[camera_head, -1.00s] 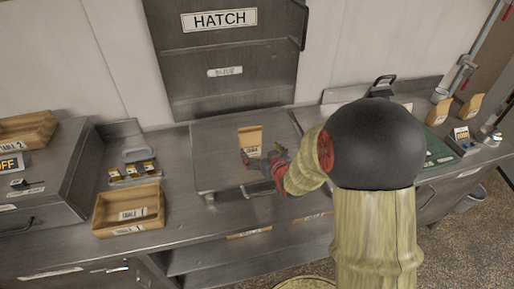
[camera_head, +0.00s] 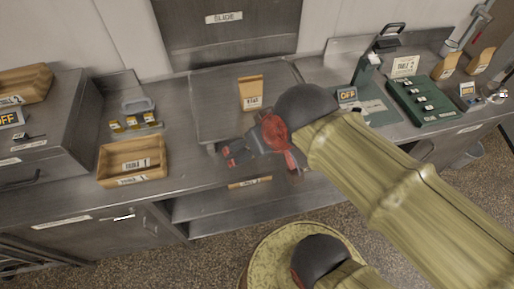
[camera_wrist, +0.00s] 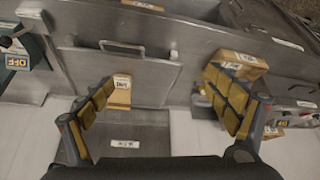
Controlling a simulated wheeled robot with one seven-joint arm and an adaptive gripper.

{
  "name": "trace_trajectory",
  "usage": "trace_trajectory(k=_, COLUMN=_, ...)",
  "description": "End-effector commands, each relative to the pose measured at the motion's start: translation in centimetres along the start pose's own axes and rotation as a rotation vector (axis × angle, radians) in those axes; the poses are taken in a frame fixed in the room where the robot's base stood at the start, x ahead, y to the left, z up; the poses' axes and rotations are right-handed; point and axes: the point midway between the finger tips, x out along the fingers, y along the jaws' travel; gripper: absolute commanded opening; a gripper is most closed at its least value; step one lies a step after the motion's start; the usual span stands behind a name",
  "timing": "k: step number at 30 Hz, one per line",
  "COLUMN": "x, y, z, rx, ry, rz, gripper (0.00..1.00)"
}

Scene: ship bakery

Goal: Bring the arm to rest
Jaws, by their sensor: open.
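My gripper (camera_head: 234,154) is open and empty above the front edge of the metal counter, in front of the brown paper bag (camera_head: 251,94). In the wrist view my gripper (camera_wrist: 160,80) shows two spread fingers with nothing between them. The bag stands upright with a white label on the raised metal slab (camera_head: 215,110) below the slide door (camera_head: 225,50). It also shows in the wrist view (camera_wrist: 121,94), beyond the left finger and apart from it. My arm stretches from the lower right of the head view.
A wooden tray (camera_head: 134,172) sits on the counter to the left, with small yellow-topped items (camera_head: 134,122) behind it. A green rack (camera_head: 430,104), a green stand (camera_head: 366,72) and more paper bags (camera_head: 482,60) occupy the right.

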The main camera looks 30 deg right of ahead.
Motion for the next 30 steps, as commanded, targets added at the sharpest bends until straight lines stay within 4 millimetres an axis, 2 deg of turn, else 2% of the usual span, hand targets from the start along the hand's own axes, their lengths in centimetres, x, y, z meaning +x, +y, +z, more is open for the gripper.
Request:
trace_trajectory(k=3, x=-0.8, y=-0.5, z=1.2, rx=-0.009, ry=-0.022, rz=-0.014, gripper=0.89)
trace_trajectory(k=11, x=-0.8, y=-0.6, z=1.3, rx=-0.009, ry=-0.026, rz=-0.015, gripper=0.89)
trace_trajectory(k=14, x=-0.4, y=-0.6, z=1.5, rx=-0.009, ry=-0.025, rz=-0.014, gripper=0.89)
trace_trajectory(k=21, x=2.4, y=-0.6, z=3.1, rx=-0.009, ry=-0.026, rz=-0.014, gripper=0.89)
trace_trajectory(k=30, x=2.6, y=-0.6, z=3.2, rx=-0.009, ry=-0.026, rz=-0.014, gripper=0.89)
